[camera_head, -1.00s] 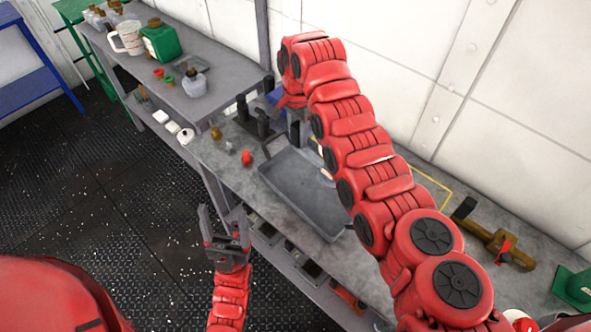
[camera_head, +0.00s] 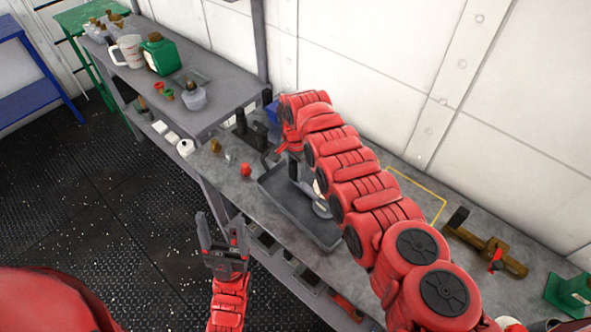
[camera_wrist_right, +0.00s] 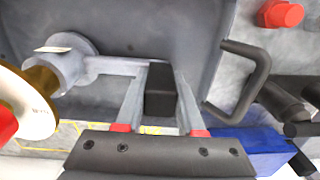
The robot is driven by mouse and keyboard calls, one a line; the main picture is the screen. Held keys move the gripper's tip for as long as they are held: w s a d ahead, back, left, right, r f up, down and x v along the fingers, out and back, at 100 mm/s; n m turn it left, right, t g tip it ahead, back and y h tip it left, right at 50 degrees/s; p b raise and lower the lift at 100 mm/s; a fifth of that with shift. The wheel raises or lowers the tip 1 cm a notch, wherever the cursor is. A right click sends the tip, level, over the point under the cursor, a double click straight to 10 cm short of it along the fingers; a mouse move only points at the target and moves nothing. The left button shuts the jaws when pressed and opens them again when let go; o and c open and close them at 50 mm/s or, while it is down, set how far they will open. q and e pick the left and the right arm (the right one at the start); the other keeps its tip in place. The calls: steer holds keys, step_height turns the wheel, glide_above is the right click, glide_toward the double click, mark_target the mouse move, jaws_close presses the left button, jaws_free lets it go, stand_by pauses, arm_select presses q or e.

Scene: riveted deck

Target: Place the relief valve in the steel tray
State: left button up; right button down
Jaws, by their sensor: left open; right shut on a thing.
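The steel tray (camera_head: 278,199) lies on the grey bench; its grey floor and wall and its black handle (camera_wrist_right: 243,80) show in the right wrist view. My right gripper (camera_wrist_right: 162,85) is shut on the black grip of a grey metal piece with a round flanged body (camera_wrist_right: 68,62), which I take to be the relief valve (camera_head: 322,209). In the head view it is over the tray, partly hidden by my right arm; whether it touches the tray floor is unclear. My left gripper (camera_head: 225,240) is open and empty, in front of the bench.
A red cap (camera_head: 246,170) and small fittings lie left of the tray. Black upright parts (camera_head: 250,129) stand behind them. A brass piece with a red handle (camera_head: 490,247) lies further right, past a yellow outline. A higher shelf at left holds a green can (camera_head: 160,54) and a jug.

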steer(key=shift+f, duration=0.1)
steer(key=c, duration=0.5)
jaws_free()
steer(key=shift+r, duration=0.3)
step_height(320, 180, up, 11)
steer(key=b, duration=0.3)
steer(key=shift+f+b, duration=0.2)
steer(key=shift+b, duration=0.15)
steer(key=shift+r, duration=0.6)
steer(key=shift+r, duration=0.1)
